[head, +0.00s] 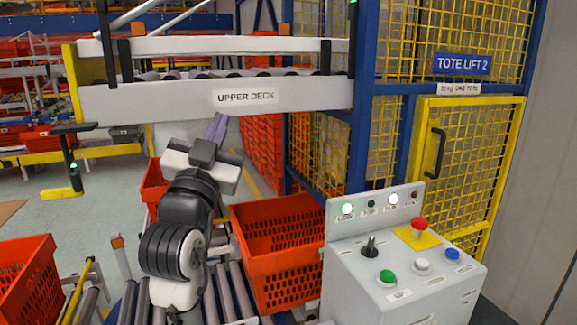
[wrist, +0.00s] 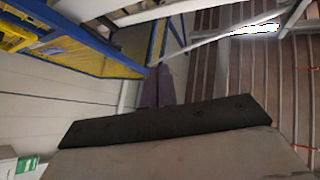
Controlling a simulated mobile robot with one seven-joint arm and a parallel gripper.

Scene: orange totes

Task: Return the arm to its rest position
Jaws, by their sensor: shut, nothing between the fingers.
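My arm rises in the middle left of the head view, with its black and white links folded upward. My gripper (head: 216,127) points up and away, its purple fingers together and empty, just in front of the conveyor's upper deck beam. In the wrist view the fingers of my gripper (wrist: 158,88) stand together beyond a dark bar, with nothing between them. Whether the fingertips touch the beam I cannot tell.
The upper deck (head: 160,101) crosses above my arm. An orange tote (head: 275,262) sits on the rollers (head: 228,290) right of the arm; another tote (head: 22,283) is at far left. A control box (head: 400,285) with buttons and the yellow lift cage (head: 465,160) stand at right.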

